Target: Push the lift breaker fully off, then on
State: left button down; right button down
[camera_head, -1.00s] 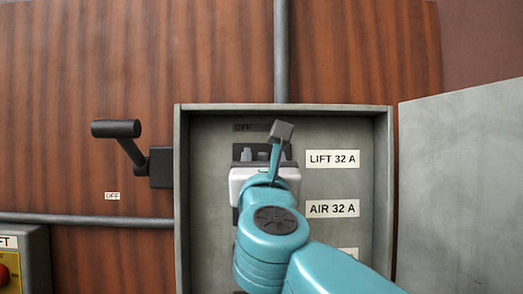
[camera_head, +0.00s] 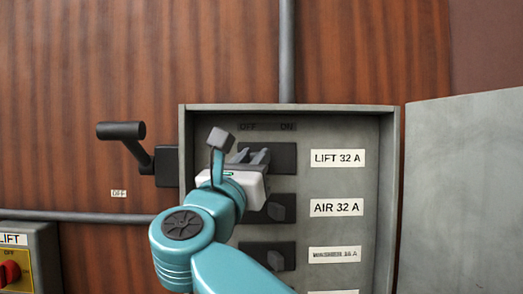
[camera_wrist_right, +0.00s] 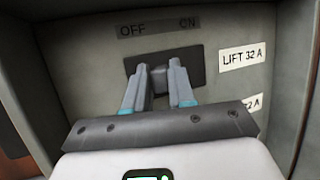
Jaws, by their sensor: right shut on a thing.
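The lift breaker's black plate (camera_head: 285,157) is the top one in the grey box, beside the label LIFT 32 A (camera_head: 338,158). My right gripper (camera_head: 255,156) is at this plate. In the right wrist view its two fingertips (camera_wrist_right: 159,72) are on either side of the dark breaker lever (camera_wrist_right: 160,82), shut on it. The lever stands between the OFF mark (camera_wrist_right: 133,30) and the ON mark (camera_wrist_right: 188,23); its exact angle is hard to tell. In the head view the gripper hides most of the lever. My left gripper is not in view.
Below are the AIR 32 A breaker (camera_head: 278,208) and another breaker (camera_head: 275,260). The box's open door (camera_head: 465,190) stands at right. A black handle (camera_head: 121,130) sticks out at left. A red knob (camera_head: 10,272) on a yellow plate is at lower left.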

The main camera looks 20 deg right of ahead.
jog(key=shift+h, duration=0.4)
jog(key=c, duration=1)
grip_release()
jog(key=shift+s+a+r, duration=0.1)
jog(key=shift+c, duration=0.2)
